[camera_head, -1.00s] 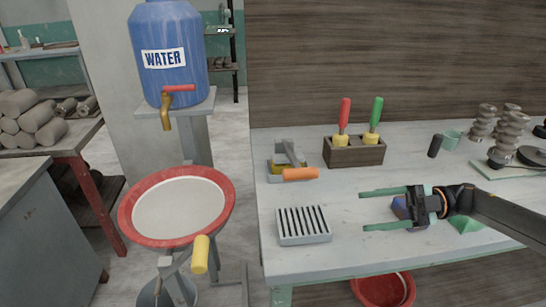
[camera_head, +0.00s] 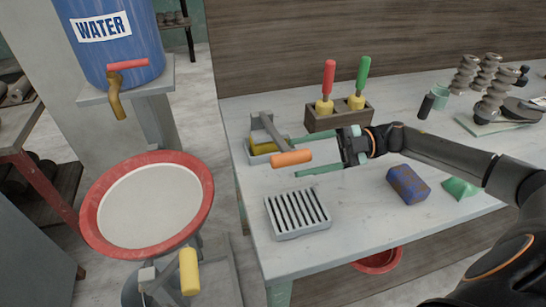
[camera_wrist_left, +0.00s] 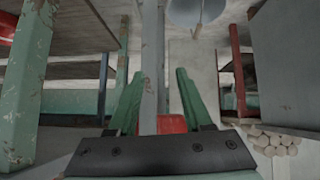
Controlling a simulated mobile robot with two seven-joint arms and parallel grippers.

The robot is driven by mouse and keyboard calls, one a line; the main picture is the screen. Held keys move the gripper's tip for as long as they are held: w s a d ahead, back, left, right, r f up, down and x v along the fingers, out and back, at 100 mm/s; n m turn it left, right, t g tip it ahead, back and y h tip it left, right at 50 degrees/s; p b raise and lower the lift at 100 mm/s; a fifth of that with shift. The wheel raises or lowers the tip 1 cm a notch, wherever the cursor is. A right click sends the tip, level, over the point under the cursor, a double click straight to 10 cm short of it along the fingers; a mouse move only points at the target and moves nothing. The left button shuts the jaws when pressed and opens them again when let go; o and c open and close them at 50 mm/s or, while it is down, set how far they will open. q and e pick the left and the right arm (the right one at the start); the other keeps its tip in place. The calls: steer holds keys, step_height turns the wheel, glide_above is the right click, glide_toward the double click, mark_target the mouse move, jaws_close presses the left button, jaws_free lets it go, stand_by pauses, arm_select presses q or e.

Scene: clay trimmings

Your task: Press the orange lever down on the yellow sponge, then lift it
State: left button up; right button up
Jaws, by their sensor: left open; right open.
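The orange lever handle (camera_head: 291,159) sits at the end of a grey bar on a small grey press at the back left of the table. The bar slopes from the press's raised back toward the front. The yellow sponge (camera_head: 262,147) lies in the press under the bar, partly hidden by it. My right gripper (camera_head: 297,157) is open and reaches in from the right, its green fingers on the far and near sides of the orange handle. Contact cannot be told. My left gripper (camera_wrist_left: 158,78) is open and shows only in the left wrist view.
A slotted grey tray (camera_head: 297,214) stands in front of the press. A wooden box (camera_head: 340,116) with red- and green-handled tools stands behind my right gripper. A blue-brown block (camera_head: 408,184) and a green piece (camera_head: 460,188) lie to the right. A red-rimmed basin (camera_head: 204,192) stands left of the table.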

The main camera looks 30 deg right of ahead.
mark_target(271, 163)
steer(key=x, duration=0.6)
steer(key=shift+a+p, duration=0.3)
steer(key=shift+p, duration=0.05)
jaws_close()
stand_by(1.1)
